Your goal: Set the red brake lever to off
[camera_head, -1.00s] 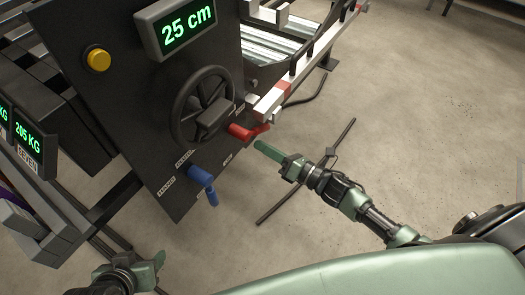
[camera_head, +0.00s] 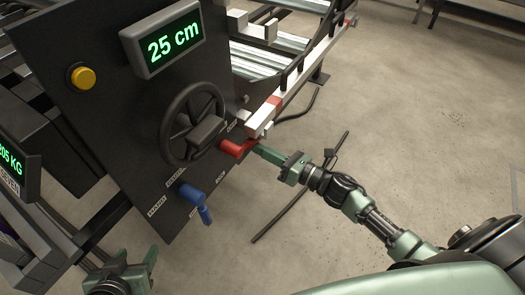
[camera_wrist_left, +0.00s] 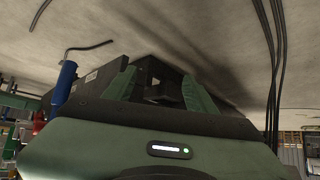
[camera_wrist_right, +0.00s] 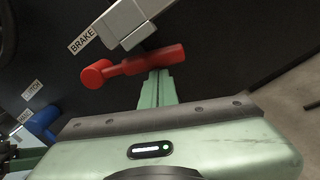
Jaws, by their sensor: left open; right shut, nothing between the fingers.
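In the right wrist view the red lever (camera_wrist_right: 130,67) lies nearly level, close to a BRAKE label (camera_wrist_right: 82,40). My right gripper (camera_head: 264,152) is shut and empty, its fingertips at the lever's free end. In the right wrist view the shut fingers (camera_wrist_right: 158,88) reach up to the lever's lower side; I cannot tell whether they touch. My left gripper (camera_head: 122,265) is low at the left, away from the lever; its open fingers (camera_wrist_left: 158,90) show in the left wrist view.
A blue lever (camera_head: 195,198) sits below the handwheel (camera_head: 192,122). A yellow button (camera_head: 82,76) and a 25 cm display (camera_head: 162,38) are above. A red-and-white bar (camera_head: 290,92) runs just above the red lever. Open floor (camera_head: 420,140) lies to the right.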

